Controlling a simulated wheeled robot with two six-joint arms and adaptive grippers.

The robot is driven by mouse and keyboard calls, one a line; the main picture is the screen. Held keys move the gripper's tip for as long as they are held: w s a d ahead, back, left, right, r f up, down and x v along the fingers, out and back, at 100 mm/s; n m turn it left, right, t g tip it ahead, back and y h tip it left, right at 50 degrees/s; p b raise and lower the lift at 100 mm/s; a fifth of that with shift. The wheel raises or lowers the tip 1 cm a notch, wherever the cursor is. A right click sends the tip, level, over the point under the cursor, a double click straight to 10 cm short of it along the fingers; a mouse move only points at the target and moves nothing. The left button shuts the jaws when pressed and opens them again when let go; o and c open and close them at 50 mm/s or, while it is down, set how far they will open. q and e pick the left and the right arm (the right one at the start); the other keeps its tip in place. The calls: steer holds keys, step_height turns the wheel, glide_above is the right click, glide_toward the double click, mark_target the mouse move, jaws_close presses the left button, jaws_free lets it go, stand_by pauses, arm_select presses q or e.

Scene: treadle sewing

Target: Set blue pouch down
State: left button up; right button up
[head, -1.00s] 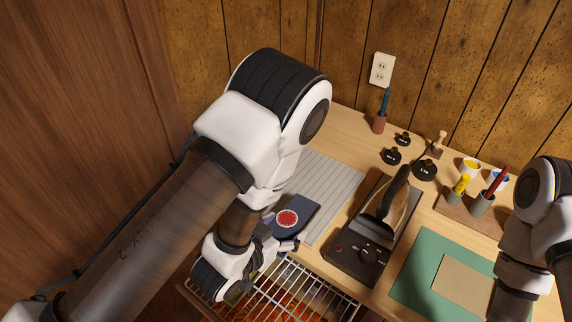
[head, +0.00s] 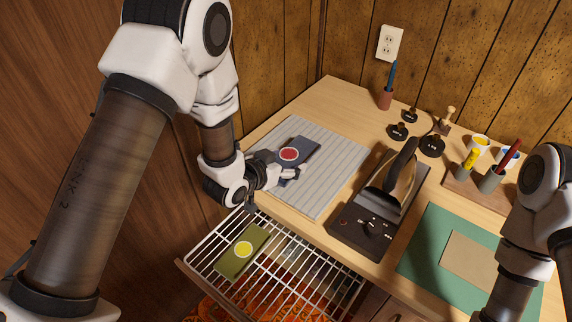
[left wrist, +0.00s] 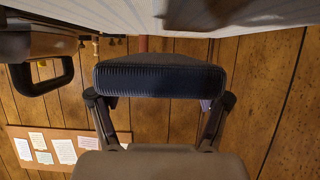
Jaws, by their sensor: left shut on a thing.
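The blue pouch (head: 304,158), dark blue with a red disc on top, is over the grey ribbed mat (head: 330,180) in the head view. My left gripper (head: 289,175) is shut on its near edge. In the left wrist view the pouch (left wrist: 160,80) spans between the two fingers. A strip of wall shows between it and the pale mat (left wrist: 240,14), so it appears held a little above the mat. My right gripper is out of view; only part of that arm shows at the right.
A green pouch (head: 234,262) with a yellow disc lies on the pulled-out wire rack (head: 300,276) below. An iron (head: 396,180) stands on a dark base right of the mat. A green cutting mat (head: 420,245) lies farther right. Black weights and pen cups stand behind.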

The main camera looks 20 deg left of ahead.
mark_target(286, 166)
arm_select(q)
steer(key=shift+w+a+f, duration=0.15)
steer(key=shift+w, duration=0.35)
steer(key=shift+w+a+f, duration=0.1)
steer(key=shift+w+a, duration=0.05)
steer(key=shift+w, duration=0.3)
step_height(286, 166, down, 3)
steer(key=shift+r, duration=0.2)
steer(key=shift+f, duration=0.35)
steer(key=o, duration=1.1)
steer(key=shift+f, duration=0.15)
